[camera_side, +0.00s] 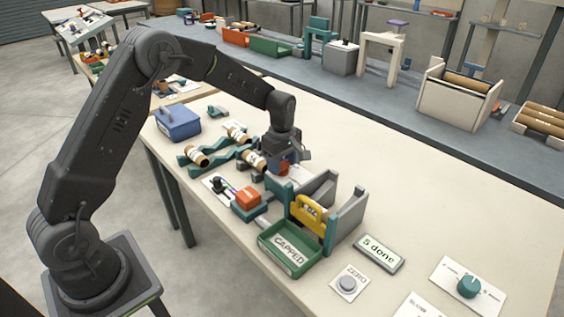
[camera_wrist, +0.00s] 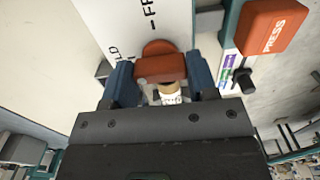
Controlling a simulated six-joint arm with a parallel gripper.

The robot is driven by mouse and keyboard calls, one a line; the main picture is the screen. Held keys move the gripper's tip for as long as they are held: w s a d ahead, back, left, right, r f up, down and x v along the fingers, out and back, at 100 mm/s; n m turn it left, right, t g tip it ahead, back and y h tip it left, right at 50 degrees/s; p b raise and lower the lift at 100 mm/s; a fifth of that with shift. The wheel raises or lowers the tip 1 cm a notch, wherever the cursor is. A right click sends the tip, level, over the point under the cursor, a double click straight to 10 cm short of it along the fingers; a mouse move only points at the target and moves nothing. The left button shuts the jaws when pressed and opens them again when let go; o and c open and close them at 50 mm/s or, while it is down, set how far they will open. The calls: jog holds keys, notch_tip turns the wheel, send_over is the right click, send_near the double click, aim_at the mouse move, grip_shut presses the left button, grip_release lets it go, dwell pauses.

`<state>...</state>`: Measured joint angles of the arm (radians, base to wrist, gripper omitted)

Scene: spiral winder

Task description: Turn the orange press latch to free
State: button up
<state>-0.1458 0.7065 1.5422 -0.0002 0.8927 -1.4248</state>
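The orange press latch (camera_wrist: 160,67) sits in the wrist view between the two blue fingers of my gripper (camera_wrist: 161,78). Both fingers appear to touch its sides. A rounded orange part shows just beyond the bar. A white plate (camera_wrist: 175,20) lies under it, with the partly hidden words HOLD and FREE. In the side view my gripper (camera_side: 283,163) points down behind the press station, and only a bit of orange shows there among the fingers. Which mark the latch points to cannot be told.
An orange PRESS block (camera_side: 247,198) stands close by, beside a black lever (camera_side: 218,186). A labelled tube (camera_wrist: 171,95) shows below the latch. More tubes lie on the teal rack (camera_side: 220,153). The green CAPPED tray (camera_side: 290,248) is in front.

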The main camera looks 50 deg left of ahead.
jog(key=c, duration=0.4)
jog(key=shift+o, duration=0.2)
jog(key=shift+m, duration=0.4)
jog(key=m, duration=0.7)
jog(key=shift+m, duration=0.3)
jog(key=m, duration=0.9)
jog(key=shift+m, duration=0.4)
jog(key=o, duration=0.9)
